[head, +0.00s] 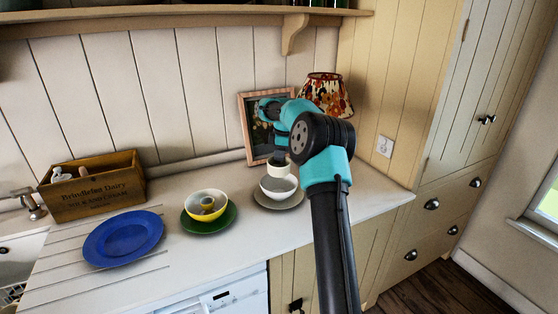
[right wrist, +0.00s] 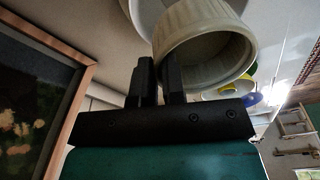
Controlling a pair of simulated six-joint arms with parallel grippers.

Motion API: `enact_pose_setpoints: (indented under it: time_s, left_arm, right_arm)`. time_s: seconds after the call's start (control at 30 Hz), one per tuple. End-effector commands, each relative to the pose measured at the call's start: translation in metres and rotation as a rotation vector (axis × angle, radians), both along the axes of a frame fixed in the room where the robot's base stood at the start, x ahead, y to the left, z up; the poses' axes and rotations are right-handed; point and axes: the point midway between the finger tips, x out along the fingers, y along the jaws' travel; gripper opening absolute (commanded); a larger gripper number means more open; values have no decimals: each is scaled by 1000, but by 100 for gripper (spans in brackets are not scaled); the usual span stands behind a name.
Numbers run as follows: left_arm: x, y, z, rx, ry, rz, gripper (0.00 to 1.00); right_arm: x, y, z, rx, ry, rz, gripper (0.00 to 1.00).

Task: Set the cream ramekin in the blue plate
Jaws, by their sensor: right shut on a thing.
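The cream ramekin (head: 279,168), ribbed on the outside, is in my right gripper (head: 281,157). In the right wrist view the fingers (right wrist: 160,82) are shut on the wall of the ramekin (right wrist: 196,28) at its rim. In the head view it shows at the back edge of a white bowl (head: 279,190); whether it touches the bowl cannot be told. The blue plate (head: 123,239) lies empty at the left of the counter, well away from my right gripper. My left gripper is not in view.
The white bowl stands on a grey plate (head: 291,203). A green plate (head: 208,227) holds a yellow bowl (head: 191,207) with a small yellow dish in it, between the blue plate and my gripper. A picture frame (head: 247,128), lamp (head: 327,93) and wooden crate (head: 92,195) stand behind.

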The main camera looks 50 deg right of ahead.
Motion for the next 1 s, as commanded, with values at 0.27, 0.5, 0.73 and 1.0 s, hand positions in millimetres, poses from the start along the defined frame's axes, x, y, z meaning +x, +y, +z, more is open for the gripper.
enact_pose_setpoints:
  time_s: [0.27,0.5,0.73,1.0]
  left_arm:
    - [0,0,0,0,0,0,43]
    - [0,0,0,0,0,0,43]
    - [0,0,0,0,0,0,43]
    - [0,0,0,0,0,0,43]
  right_arm:
    - [0,0,0,-1,-1,0,0]
    - [4,8,1,0,-2,-10,0]
    - [28,69,6,0,-2,-98,0]
    - [54,190,16,0,-2,-284,0]
